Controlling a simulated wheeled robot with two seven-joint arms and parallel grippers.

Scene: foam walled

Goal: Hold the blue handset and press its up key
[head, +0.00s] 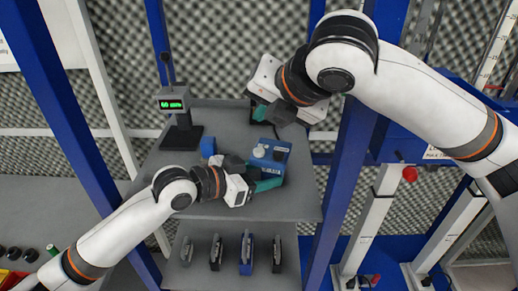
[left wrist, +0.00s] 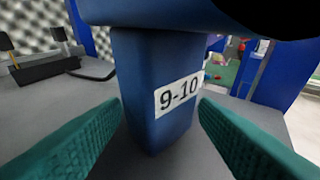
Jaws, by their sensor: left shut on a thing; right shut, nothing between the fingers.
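The blue handset (head: 270,156) is in the head view, above the grey table, with pale round parts and a label on its face. My left gripper (head: 268,184) is at its lower side, with its teal fingers shut on it. In the left wrist view, a blue upright body of the handset (left wrist: 158,75) with a white "9-10" label stands between the teal fingers. Its upper part runs out of the top of that view. My right gripper (head: 262,112) is shut and empty above and apart from the handset. I cannot make out the up key.
A small display with green text (head: 172,104) stands on the grey table (head: 300,195) at the back left. A small blue object (head: 207,147) is partly behind my left arm. Several dark and blue devices (head: 246,254) stand on the lower shelf. Blue posts (head: 352,165) flank the table.

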